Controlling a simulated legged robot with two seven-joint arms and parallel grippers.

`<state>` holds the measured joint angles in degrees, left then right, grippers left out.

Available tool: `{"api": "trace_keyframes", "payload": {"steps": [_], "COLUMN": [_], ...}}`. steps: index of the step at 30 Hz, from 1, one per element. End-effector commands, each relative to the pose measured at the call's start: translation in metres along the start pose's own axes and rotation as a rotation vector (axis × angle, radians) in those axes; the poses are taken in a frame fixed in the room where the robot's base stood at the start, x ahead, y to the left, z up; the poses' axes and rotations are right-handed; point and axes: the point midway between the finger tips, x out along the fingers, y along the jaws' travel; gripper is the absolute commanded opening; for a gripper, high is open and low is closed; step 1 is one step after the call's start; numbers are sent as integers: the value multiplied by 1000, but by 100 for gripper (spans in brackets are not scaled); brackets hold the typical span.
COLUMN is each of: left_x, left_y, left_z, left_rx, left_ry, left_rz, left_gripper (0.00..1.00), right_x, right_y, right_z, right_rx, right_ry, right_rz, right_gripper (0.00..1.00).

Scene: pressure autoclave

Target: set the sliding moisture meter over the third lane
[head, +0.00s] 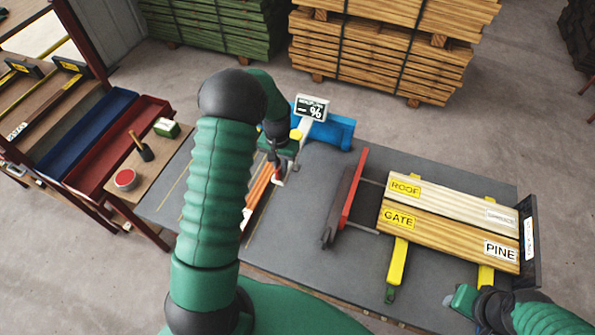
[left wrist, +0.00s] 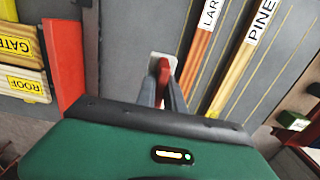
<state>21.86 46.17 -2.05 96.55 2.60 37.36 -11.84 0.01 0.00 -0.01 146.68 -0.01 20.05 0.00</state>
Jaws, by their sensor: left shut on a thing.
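My left gripper (head: 277,176) reaches down to the grey bench top, beside orange-brown wood strips (head: 262,186). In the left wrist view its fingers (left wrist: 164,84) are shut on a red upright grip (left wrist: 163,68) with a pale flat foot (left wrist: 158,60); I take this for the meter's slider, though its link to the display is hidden. The meter's display (head: 311,107) shows a dash and a percent sign. Thin yellow lines mark lanes on the bench; strips labelled "LAR..." (left wrist: 208,28) and "PINE" (left wrist: 250,40) lie right of the grip. My right gripper (head: 460,300) is at the lower right, its jaws unclear.
A blue block (head: 335,131) stands by the display. A red upright fence (head: 354,188) crosses the bench. Boards marked ROOF (head: 450,196) and GATE (head: 440,231) lie to the right on yellow rails (head: 397,263). A wooden side table (head: 150,166) holds small items at left.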

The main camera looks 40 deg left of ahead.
Motion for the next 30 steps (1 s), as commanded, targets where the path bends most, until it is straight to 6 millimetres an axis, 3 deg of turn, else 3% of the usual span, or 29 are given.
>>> {"api": "trace_keyframes", "payload": {"steps": [1, 6, 12, 18, 27, 28, 30], "left_x": [1, 1, 0, 0, 0, 0, 0], "left_y": [-16, -57, -88, -98, -99, -99, -99], "left_z": [0, 0, -1, 0, 0, 0, -1], "left_rx": [-5, -5, -2, 0, 0, 0, 0], "left_ry": [1, 1, 2, 0, -1, -1, -1], "left_rz": [-3, -3, -3, -2, -2, -2, -2], "left_gripper": [0, 0, 0, 0, 0, 15, 24], "right_x": [3, 6, 9, 10, 10, 10, 10], "right_y": [0, 0, 0, 0, 0, 0, 0], "right_z": [1, 2, 2, 2, 2, 2, 2], "right_rx": [0, 0, 0, 0, 0, 0, 0], "right_ry": [0, 0, 0, 0, 0, 0, 0], "right_rz": [0, 0, 0, 0, 0, 0, 0], "right_gripper": [36, 36, 36, 36, 36, 36, 36]}}
